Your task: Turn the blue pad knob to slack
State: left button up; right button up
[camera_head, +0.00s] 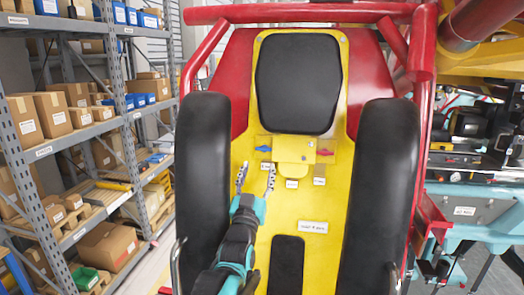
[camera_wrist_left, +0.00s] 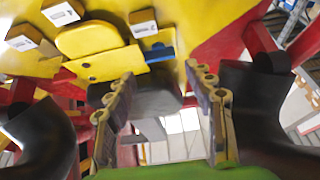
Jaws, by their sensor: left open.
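The blue pad knob (camera_head: 263,149) is a small flat blue handle on the left side of the yellow panel, below the black headrest. It also shows in the left wrist view as a dark blue bar (camera_wrist_left: 160,53) beside the yellow cover. My left gripper (camera_head: 256,172) is open and empty, its two fingers spread, just below the knob in the head view. In the wrist view the fingertips (camera_wrist_left: 161,76) stand either side of the knob's line but apart from it. My right gripper is out of view.
A red knob (camera_head: 325,152) sits across the yellow cover (camera_head: 293,170). Black padded restraints (camera_head: 203,165) flank the seat, the left one close to my left arm. A red frame surrounds it. Shelving with boxes (camera_head: 75,120) stands left; a teal workbench (camera_head: 475,205) stands right.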

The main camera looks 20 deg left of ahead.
aim_at(263, 150)
pick_arm(q)
jog(key=p+x, duration=0.2)
jog(key=x, duration=0.5)
jog(key=shift+w+r, duration=0.15)
jog(key=shift+w, duration=0.05)
jog(key=shift+s, duration=0.1)
jog(key=c, duration=0.8)
